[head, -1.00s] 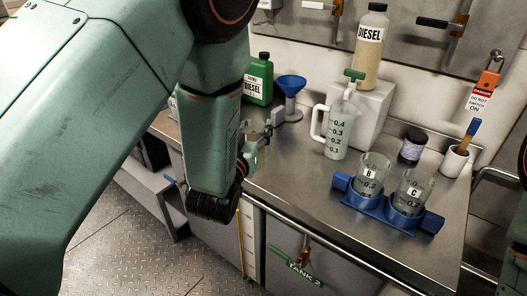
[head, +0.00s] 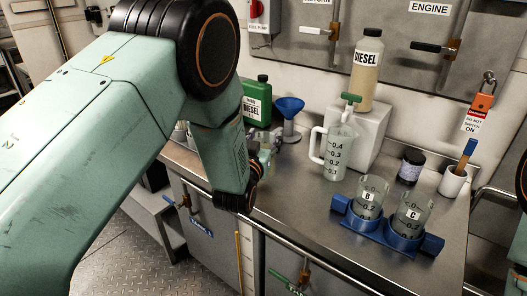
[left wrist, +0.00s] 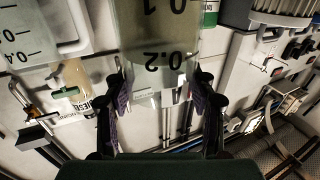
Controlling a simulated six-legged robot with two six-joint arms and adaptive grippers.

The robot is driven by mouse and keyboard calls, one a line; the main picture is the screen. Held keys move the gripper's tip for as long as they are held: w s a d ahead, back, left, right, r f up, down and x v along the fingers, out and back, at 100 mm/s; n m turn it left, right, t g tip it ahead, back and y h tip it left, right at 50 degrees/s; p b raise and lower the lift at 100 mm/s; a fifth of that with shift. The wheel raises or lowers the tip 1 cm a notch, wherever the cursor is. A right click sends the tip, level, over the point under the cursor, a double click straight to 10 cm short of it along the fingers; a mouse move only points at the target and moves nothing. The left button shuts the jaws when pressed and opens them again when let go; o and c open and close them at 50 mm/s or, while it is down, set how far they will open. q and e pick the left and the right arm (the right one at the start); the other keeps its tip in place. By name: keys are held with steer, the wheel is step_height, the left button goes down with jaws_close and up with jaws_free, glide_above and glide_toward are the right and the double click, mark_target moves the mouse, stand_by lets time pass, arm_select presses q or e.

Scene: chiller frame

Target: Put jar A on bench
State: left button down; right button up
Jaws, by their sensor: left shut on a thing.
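My left gripper (left wrist: 160,88) is shut on a clear jar (left wrist: 155,30) with dark 0.1 and 0.2 marks, upside down in the left wrist view. Its letter label does not show, so I cannot read whether it is A. In the head view my left arm hides most of the gripper and jar, above the left part of the steel bench (head: 295,205). Jar B (head: 371,197) and jar C (head: 409,215) stand upright in a blue double holder (head: 383,234) on the bench. My right gripper is not in view.
A measuring jug (head: 338,155), blue funnel (head: 290,108), green diesel can (head: 257,105), dark jar (head: 410,167) and white cup with a brush (head: 453,182) stand on the bench. A diesel bottle (head: 367,70) stands on a white block (head: 357,130). The middle bench top is clear.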

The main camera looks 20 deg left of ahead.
arm_select(q)
step_height(320, 180, down, 3)
steer(key=shift+s+d+b, duration=0.1)
steer(key=shift+s+b, duration=0.05)
steer(key=shift+b, duration=0.15)
steer(key=c, duration=0.9)
jaws_free()
steer(key=shift+f, duration=0.15)
steer(key=shift+o, duration=2.3)
steer(key=shift+s+r, duration=0.1)
steer(key=shift+r, duration=0.1)
steer(key=s+p, duration=0.1)
steer(key=s, duration=1)
steer(key=shift+s+d, duration=0.15)
steer(key=shift+s, duration=0.25)
